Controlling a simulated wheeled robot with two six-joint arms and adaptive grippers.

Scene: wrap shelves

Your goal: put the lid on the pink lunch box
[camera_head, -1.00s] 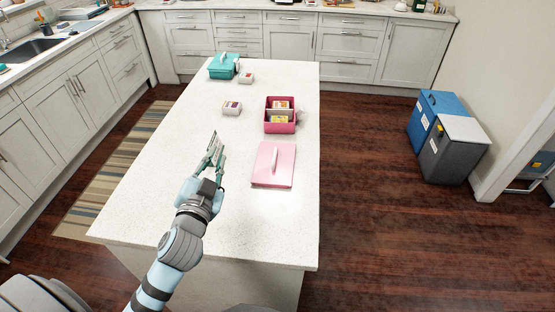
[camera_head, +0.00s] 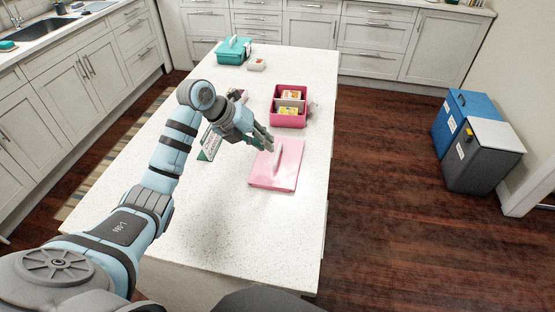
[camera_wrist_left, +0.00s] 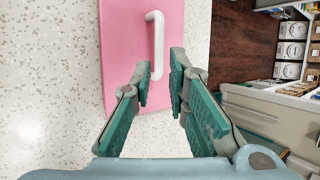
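The pink lid (camera_head: 285,178) lies flat on the white counter with a white handle (camera_head: 278,156) on top. The pink lunch box (camera_head: 289,121) stands open beyond it, with small items in its compartments. In the left wrist view my left gripper (camera_wrist_left: 160,80) is open, with the near end of the handle (camera_wrist_left: 155,40) lying between the fingertips in the picture; the lid (camera_wrist_left: 125,50) is below. I cannot tell whether the fingers touch the handle. My right gripper is out of view.
A teal box (camera_head: 233,52) and a small white container (camera_head: 257,64) stand at the far end of the counter (camera_head: 225,215). A green-and-white item (camera_head: 208,145) shows beside my arm, its nature unclear. The counter's right edge is near the lid. Bins stand on the floor at right.

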